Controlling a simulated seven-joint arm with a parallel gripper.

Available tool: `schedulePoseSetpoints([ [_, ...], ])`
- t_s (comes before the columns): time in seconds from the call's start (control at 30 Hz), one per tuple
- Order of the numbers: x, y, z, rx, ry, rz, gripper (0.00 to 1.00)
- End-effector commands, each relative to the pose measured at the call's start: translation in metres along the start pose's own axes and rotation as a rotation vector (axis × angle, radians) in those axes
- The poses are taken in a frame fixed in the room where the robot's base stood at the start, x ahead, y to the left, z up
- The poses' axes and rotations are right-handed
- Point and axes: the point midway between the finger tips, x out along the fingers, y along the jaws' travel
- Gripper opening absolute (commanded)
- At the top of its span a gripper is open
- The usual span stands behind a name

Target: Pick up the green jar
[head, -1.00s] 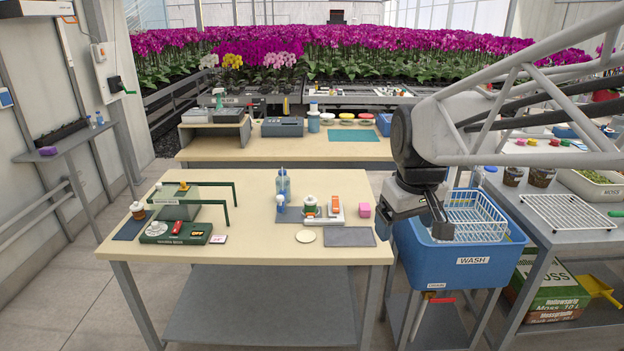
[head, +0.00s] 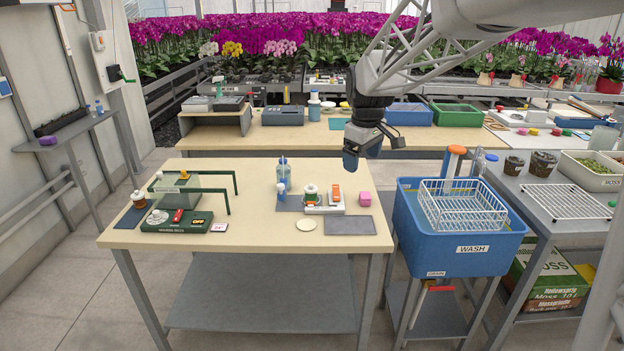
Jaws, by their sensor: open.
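A small jar with a white lid and what looks like a green body (head: 311,193) stands on the near table, on or against a white device (head: 324,208); its lower part is hard to make out. A similar jar with a white lid and a brownish body (head: 138,199) stands on a dark blue mat at the table's left. My gripper (head: 363,157) is open and appears empty. It hangs in the air near the table's back right corner, above and to the right of the green jar, well apart from it.
A clear bottle (head: 283,170) and a small white-capped bottle (head: 281,195) stand left of the green jar. A grey mat (head: 349,225) and a cream disc (head: 306,224) lie in front. A blue wash tub (head: 466,262) stands right of the table.

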Motion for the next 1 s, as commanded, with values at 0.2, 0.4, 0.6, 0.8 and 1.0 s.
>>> schedulePoseSetpoints([
  [0.2,0.022,0.026,-0.045,-0.104,-0.011,-0.013,0.88],
  [0.4,0.045,0.048,-0.085,-0.199,-0.018,-0.024,0.88],
  [0.6,0.072,0.068,-0.123,-0.293,-0.026,-0.036,0.88],
  [0.8,0.101,0.085,-0.161,-0.389,-0.032,-0.049,0.88],
  [1.0,0.135,0.101,-0.197,-0.484,-0.037,-0.063,0.88],
])
